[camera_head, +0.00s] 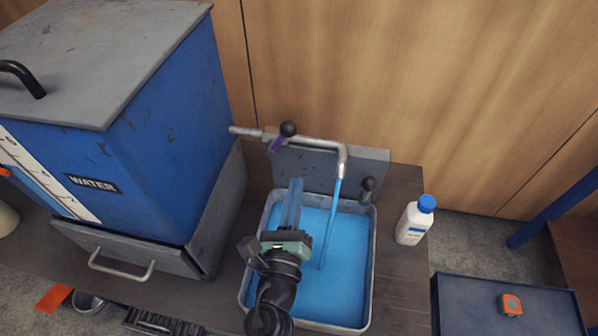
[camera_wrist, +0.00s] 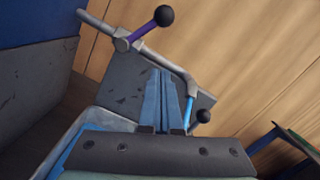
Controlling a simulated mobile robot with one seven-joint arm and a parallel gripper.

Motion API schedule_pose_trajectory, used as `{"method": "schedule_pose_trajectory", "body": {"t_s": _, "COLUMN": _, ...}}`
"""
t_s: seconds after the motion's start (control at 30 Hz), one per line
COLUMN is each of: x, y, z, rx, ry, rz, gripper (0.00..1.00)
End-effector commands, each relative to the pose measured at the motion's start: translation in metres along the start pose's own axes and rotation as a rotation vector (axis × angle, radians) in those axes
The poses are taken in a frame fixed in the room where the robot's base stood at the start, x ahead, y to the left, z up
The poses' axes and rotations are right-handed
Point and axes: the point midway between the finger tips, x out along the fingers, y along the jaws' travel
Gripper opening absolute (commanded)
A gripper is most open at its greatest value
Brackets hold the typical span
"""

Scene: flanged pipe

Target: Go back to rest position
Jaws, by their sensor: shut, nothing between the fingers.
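My gripper (camera_head: 293,203) is above the left part of a metal basin (camera_head: 370,262) filled with blue water. Its two long blue-grey fingers are together and empty; in the wrist view the gripper (camera_wrist: 164,98) points toward the basin's back plate. The pipe (camera_head: 318,142) comes out of the blue water tank (camera_head: 165,125) and bends down over the basin. A valve handle with a black ball (camera_head: 288,129) sits on the pipe and shows also in the wrist view (camera_wrist: 164,15). A blue stream (camera_head: 331,222) runs from the spout into the basin. My gripper looks apart from the handle.
A white bottle with a blue cap (camera_head: 413,222) stands right of the basin. A second black knob (camera_head: 368,184) is at the basin's back right. A dark blue box (camera_head: 470,305) bearing an orange item (camera_head: 511,304) is at lower right. A wooden wall is behind.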

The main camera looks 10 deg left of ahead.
Motion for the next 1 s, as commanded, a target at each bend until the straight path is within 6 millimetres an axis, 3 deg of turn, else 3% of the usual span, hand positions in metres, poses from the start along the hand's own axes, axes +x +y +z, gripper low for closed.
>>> {"method": "schedule_pose_trajectory", "body": {"t_s": 0.1, "x": -0.021, "y": 0.001, "z": -0.002, "rx": 0.001, "ry": 0.002, "rz": 0.003, "gripper": 0.00}}
{"method": "schedule_pose_trajectory", "body": {"t_s": 0.3, "x": -0.038, "y": 0.000, "z": -0.001, "rx": 0.000, "ry": 0.001, "rz": 0.001, "gripper": 0.00}}
{"method": "schedule_pose_trajectory", "body": {"t_s": 0.7, "x": -0.038, "y": -0.005, "z": 0.005, "rx": 0.035, "ry": -0.008, "rz": -0.013, "gripper": 0.00}}
{"method": "schedule_pose_trajectory", "body": {"t_s": 0.77, "x": -0.030, "y": -0.016, "z": 0.016, "rx": 0.114, "ry": -0.026, "rz": -0.040, "gripper": 0.00}}
{"method": "schedule_pose_trajectory", "body": {"t_s": 0.87, "x": -0.010, "y": -0.050, "z": 0.049, "rx": 0.376, "ry": -0.090, "rz": -0.117, "gripper": 0.00}}
{"method": "schedule_pose_trajectory", "body": {"t_s": 1.0, "x": 0.018, "y": -0.117, "z": 0.114, "rx": 0.937, "ry": -0.254, "rz": -0.203, "gripper": 0.00}}
